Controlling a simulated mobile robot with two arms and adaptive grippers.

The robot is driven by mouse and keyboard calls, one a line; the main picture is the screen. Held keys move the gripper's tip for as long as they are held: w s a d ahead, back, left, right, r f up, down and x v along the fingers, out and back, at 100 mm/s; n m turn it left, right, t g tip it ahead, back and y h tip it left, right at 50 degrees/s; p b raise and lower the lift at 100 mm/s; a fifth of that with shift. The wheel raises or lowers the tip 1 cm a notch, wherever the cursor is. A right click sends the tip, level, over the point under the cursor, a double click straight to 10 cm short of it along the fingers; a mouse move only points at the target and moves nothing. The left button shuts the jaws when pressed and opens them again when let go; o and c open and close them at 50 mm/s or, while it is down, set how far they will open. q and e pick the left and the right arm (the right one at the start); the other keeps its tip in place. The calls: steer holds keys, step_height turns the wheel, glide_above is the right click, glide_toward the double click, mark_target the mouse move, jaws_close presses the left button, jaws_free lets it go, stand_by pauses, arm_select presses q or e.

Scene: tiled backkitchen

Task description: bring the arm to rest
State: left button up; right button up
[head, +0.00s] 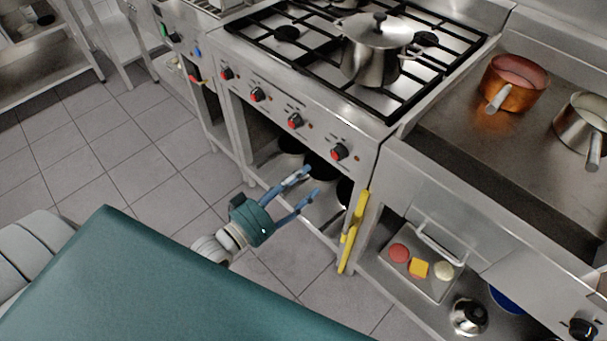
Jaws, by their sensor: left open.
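My left gripper (306,186) is in the middle of the head view, in front of the gas stove's open lower shelf. Its two blue fingers are spread apart with nothing between them. The fingers point up and to the right, towards the stove. The left arm behind it is mostly hidden by my green body part at the bottom left. My right gripper does not show.
A lidded steel pot (371,60) stands on the gas stove (262,62). A copper pan (515,80) and a steel pan (580,128) stand on the right counter. A yellow object (353,232) is upright by the stove's corner. A tray (433,286) holds food pieces below. Tiled floor (130,150) lies clear at left.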

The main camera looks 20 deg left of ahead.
arm_select(q)
steer(key=s+a+f+m+g+y, duration=0.1)
steer(key=s+a+f+g+y, duration=0.2)
steer(key=f, duration=0.8)
steer(key=s+a+f+g, duration=0.15)
steer(key=s+f, duration=0.35)
steer(key=f, duration=0.6)
steer(key=s+a+f+m+g+y, duration=0.1)
steer(key=s+a+f+g+y, duration=0.2)
steer(key=f, duration=0.8)
steer(key=s+d+f+g, duration=0.1)
steer(key=s+f+g, duration=0.1)
steer(key=s+f, duration=0.3)
steer(key=s+d+f+m+g, duration=0.1)
steer(key=s+f, duration=0.4)
steer(key=s, duration=0.9)
steer(key=s+d+f+m+g, duration=0.1)
steer(key=s+d+f+g, duration=0.2)
steer(key=s, duration=0.6)
step_height(320, 180, down, 3)
steer(key=shift+s+d+r+g, duration=0.2)
steer(key=shift+s+g, duration=0.2)
steer(key=shift+g, duration=0.85)
